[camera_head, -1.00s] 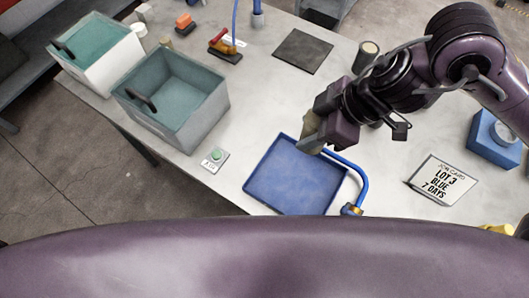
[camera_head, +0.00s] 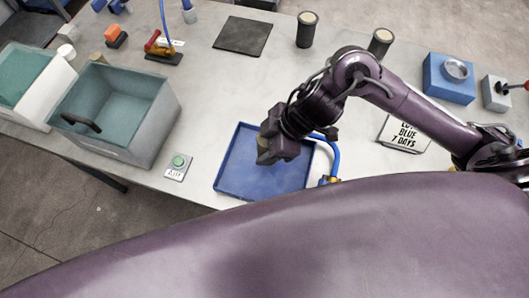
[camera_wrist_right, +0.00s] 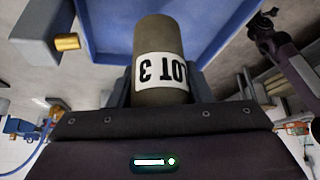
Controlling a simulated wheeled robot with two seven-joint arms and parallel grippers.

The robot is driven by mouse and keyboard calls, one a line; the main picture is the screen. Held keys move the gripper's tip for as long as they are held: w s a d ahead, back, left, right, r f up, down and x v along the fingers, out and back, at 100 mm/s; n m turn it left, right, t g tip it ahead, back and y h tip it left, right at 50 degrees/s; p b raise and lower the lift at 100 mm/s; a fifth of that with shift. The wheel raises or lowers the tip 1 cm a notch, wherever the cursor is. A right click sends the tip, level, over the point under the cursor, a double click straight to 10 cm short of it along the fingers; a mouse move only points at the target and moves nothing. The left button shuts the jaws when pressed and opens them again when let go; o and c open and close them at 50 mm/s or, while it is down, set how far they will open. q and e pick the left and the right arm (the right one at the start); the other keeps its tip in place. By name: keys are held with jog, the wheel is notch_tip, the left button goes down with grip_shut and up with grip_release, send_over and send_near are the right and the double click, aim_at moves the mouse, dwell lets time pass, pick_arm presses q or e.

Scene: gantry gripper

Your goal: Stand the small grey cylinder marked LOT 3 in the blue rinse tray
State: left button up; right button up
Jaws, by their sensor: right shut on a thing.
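The small grey cylinder (camera_wrist_right: 161,32) has a white band reading LOT 3, upside down in the right wrist view. My right gripper (camera_head: 268,152) is shut on it; a bit of the cylinder (camera_head: 262,158) shows below the jaws in the head view. They are over the upper middle of the blue rinse tray (camera_head: 235,180), whose floor looks empty. The tray also shows behind the cylinder in the wrist view (camera_wrist_right: 212,28). I cannot tell whether the cylinder touches the tray floor. A purple arm part with a dark end (camera_wrist_right: 264,25), possibly my left gripper, shows at the wrist view's right.
A blue hose (camera_head: 336,158) with a brass fitting runs along the tray's right side. A card (camera_head: 405,135) stands right of it, partly behind my arm. A green button pad (camera_head: 177,165) and a teal-lined basin (camera_head: 150,125) lie left. Two dark cylinders (camera_head: 306,32) (camera_head: 380,43) stand behind.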

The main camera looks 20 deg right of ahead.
jog(key=shift+f, duration=2.15)
jog(key=shift+b, duration=0.3)
jog(key=shift+f, duration=0.2)
jog(key=o, duration=1.3)
jog(key=v, duration=1.2)
jog(key=shift+r, duration=0.2)
jog(key=shift+a, duration=0.1)
